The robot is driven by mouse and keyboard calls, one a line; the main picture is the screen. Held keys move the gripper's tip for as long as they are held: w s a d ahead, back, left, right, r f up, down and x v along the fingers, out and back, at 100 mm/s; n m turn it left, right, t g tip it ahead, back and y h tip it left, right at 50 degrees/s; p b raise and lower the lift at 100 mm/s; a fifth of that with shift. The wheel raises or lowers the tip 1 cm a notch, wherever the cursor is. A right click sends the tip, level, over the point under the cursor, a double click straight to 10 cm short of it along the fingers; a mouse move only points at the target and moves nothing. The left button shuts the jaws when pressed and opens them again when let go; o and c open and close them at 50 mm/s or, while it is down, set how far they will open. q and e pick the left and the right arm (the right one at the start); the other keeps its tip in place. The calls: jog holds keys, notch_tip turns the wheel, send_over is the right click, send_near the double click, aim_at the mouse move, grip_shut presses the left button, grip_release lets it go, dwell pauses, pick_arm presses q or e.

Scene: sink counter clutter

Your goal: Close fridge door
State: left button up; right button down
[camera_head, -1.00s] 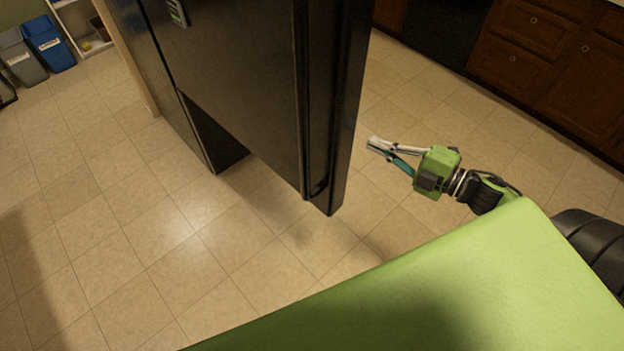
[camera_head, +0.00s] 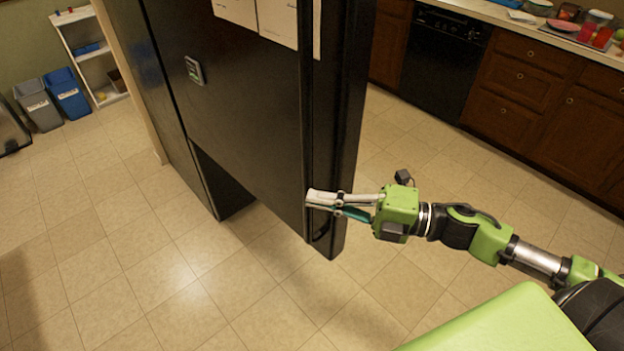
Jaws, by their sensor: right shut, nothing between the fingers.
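The black fridge door (camera_head: 245,110) stands open, swung out from the fridge body (camera_head: 160,110) at the left. Its free edge faces me near the middle of the view. Papers and a small grey device are on its outer face. My right gripper (camera_head: 312,199) is shut and empty. Its fingertips overlap the lower part of the door's edge in the picture, at or very near it; I cannot tell for sure whether they touch. My left gripper is not in view.
Tiled floor (camera_head: 130,260) is free around the door. Wooden cabinets (camera_head: 530,80), a black dishwasher (camera_head: 440,60) and a cluttered counter are at the upper right. Grey (camera_head: 38,105) and blue (camera_head: 66,95) bins and a white shelf (camera_head: 95,60) stand at the far left.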

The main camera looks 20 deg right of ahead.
aim_at(312, 182)
jog(key=w+p, duration=0.1)
jog(key=w, duration=0.1)
jog(key=w+a+p, duration=0.1)
jog(key=w, duration=0.1)
jog(key=shift+r, duration=0.1)
jog(key=shift+w+d, duration=0.3)
jog(key=shift+d, duration=0.3)
